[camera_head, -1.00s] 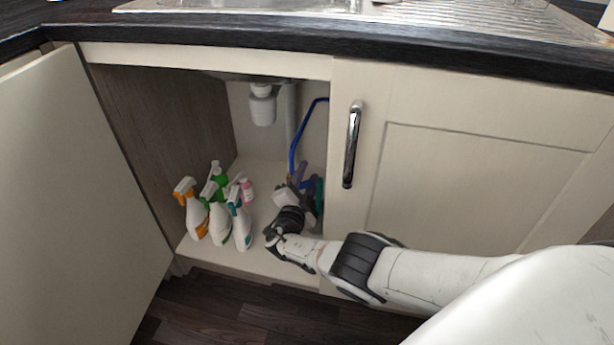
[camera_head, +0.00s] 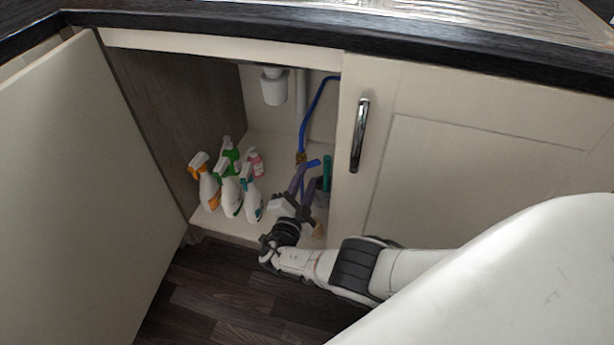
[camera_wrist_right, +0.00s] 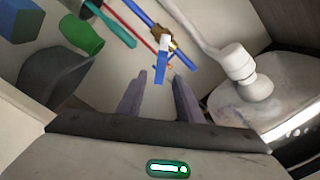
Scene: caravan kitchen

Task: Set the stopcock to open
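The stopcock is a brass valve (camera_head: 301,158) on a blue pipe at the back of the open cupboard. Its blue lever (camera_head: 314,163) points to the right, across the upright pipe. In the right wrist view the brass body (camera_wrist_right: 164,42) and the blue lever (camera_wrist_right: 160,70) lie ahead of the fingers. My right gripper (camera_head: 305,176) reaches low into the cupboard with its fingers apart. In the wrist view the gripper (camera_wrist_right: 159,82) shows a gap, with the lever's end lined up between the fingertips. I cannot tell whether they touch. My left gripper is not in view.
Several spray bottles (camera_head: 231,195) stand left of my right gripper. A white drain trap (camera_head: 273,88) hangs above. A green item (camera_head: 327,172) stands right of the valve. The closed door (camera_head: 470,165) bounds the right, and the open door (camera_head: 75,190) stands at the left.

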